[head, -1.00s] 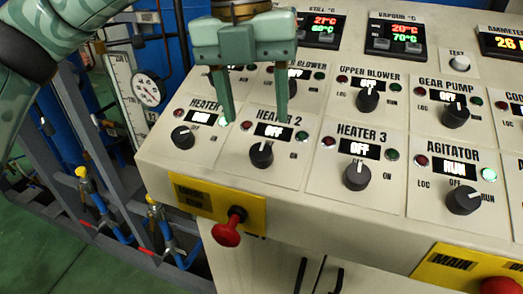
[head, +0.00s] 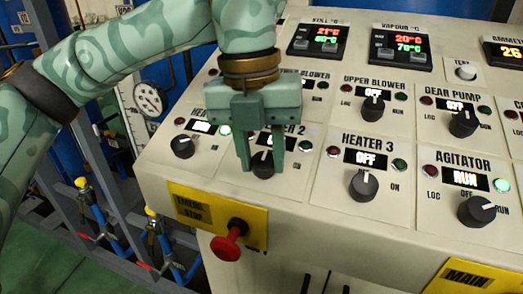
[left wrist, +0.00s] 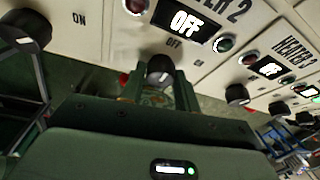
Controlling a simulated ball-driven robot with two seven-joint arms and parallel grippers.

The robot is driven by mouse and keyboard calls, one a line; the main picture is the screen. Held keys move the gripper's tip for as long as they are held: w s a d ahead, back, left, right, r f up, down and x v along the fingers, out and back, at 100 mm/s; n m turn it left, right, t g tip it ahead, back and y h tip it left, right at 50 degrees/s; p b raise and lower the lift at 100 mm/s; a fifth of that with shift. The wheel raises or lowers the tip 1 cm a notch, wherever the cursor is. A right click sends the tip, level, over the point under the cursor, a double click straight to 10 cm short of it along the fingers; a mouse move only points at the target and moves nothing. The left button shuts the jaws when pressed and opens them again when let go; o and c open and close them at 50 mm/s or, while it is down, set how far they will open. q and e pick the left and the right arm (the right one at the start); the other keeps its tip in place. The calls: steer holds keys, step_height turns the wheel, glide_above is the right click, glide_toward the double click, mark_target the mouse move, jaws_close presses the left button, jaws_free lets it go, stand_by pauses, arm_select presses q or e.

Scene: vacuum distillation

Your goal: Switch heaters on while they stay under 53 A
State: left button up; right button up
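My left gripper (head: 261,164) is open, with its fingers on either side of the Heater 2 knob (head: 263,166). The knob also shows between the fingers in the left wrist view (left wrist: 160,68); contact cannot be told. The Heater 2 display (left wrist: 184,20) reads OFF. The Heater 1 knob (head: 182,146) is left of the gripper; its green lamp (head: 225,130) is lit and its display is partly covered. The Heater 3 knob (head: 363,186) points up under a display (head: 366,159) reading OFF. The ammeter (head: 509,51) is cut by the frame edge; 26 is readable. My right gripper is out of view.
The red emergency-stop button (head: 226,245) stands out on a yellow plate in front. The agitator knob (head: 477,210) is at RUN. The upper blower (head: 373,107) and gear pump (head: 463,123) read OFF. The still display (head: 317,39) and vapour display (head: 401,46) are behind.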

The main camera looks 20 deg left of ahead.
arm_select(q)
steer(key=shift+r+m+p, duration=0.2)
steer(key=shift+m+p, duration=0.2)
steer(key=shift+p, duration=0.4)
steer(key=m+y+p, duration=0.1)
steer(key=m+p, duration=0.1)
steer(key=p, duration=0.1)
steer(key=m+y+p, duration=0.1)
steer(key=m+p, duration=0.1)
steer(key=p, duration=0.1)
steer(key=shift+d+r+m, duration=0.15)
steer(key=shift+m, duration=0.15)
steer(key=m+y+p, duration=0.1)
steer(key=m+p, duration=0.1)
steer(key=m, duration=0.1)
steer(key=shift+d, duration=0.1)
steer(key=shift+f+m+t+y+p, duration=0.15)
steer(key=shift+m+t+y+p, duration=0.2)
steer(key=shift+m, duration=0.35)
steer(key=shift+f+m+t+y+p, duration=0.15)
steer(key=shift+m+p, duration=0.3)
steer(key=shift+m, duration=0.25)
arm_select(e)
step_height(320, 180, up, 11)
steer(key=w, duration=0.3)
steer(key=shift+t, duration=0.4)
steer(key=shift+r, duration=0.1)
arm_select(q)
steer(key=o, duration=1)
steer(key=shift+c, duration=0.2)
